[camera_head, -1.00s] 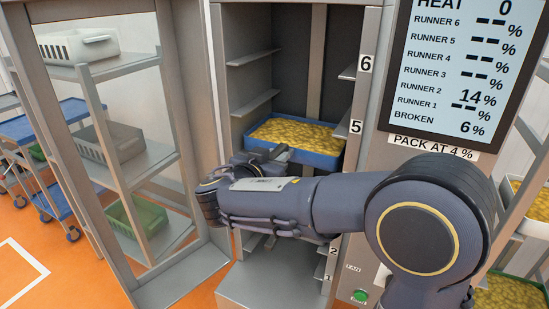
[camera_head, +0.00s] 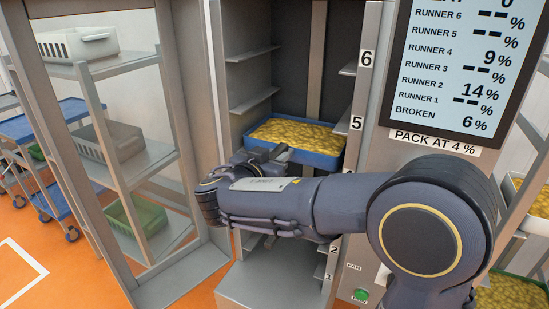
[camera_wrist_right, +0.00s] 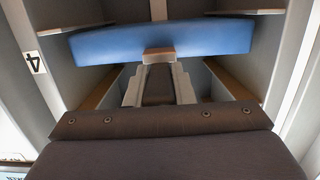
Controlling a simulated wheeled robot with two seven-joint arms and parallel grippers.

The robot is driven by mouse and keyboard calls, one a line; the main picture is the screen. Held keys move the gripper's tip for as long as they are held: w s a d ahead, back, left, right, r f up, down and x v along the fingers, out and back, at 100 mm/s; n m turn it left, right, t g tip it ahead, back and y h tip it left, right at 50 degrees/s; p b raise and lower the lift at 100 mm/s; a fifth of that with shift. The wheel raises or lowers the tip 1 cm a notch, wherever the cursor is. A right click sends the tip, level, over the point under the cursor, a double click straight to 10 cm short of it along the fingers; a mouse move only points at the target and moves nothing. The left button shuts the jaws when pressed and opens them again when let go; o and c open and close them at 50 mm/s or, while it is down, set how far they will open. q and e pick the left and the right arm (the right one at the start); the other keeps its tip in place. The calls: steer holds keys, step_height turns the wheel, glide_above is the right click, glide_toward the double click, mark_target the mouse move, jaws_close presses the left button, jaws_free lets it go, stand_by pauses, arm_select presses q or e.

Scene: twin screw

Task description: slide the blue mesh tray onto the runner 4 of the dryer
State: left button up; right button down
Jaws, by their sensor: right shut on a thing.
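The blue mesh tray (camera_head: 322,160), full of yellow pieces, sits inside the open dryer (camera_head: 285,290), below the shelf level marked 5. Its front wall (camera_wrist_right: 205,40) spans the right wrist view, with a runner label 4 (camera_wrist_right: 34,62) at the left. The tray looks level, between the side walls. My right gripper (camera_head: 279,153) is at the middle of the tray's front and shut on it; in the wrist view the fingers (camera_wrist_right: 158,58) meet the front wall. My right arm hides the tray's lower front and runner 4 in the head view. My left gripper is not in view.
The glass door (camera_head: 112,150) stands open at the left, with a rack of baskets behind it. A display (camera_head: 460,70) at the right reads 9% for runner 4 and 14% for runner 2. Empty runners (camera_head: 255,102) lie above the tray.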

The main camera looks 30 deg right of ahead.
steer(key=shift+f+b, duration=0.15)
steer(key=shift+b, duration=0.15)
stand_by(0.5)
steer(key=c, duration=1.2)
jaws_free()
steer(key=shift+o, duration=0.2)
steer(key=shift+f, duration=0.1)
steer(key=b+v, duration=0.1)
steer(key=v, duration=0.7)
steer(key=shift+w, duration=0.1)
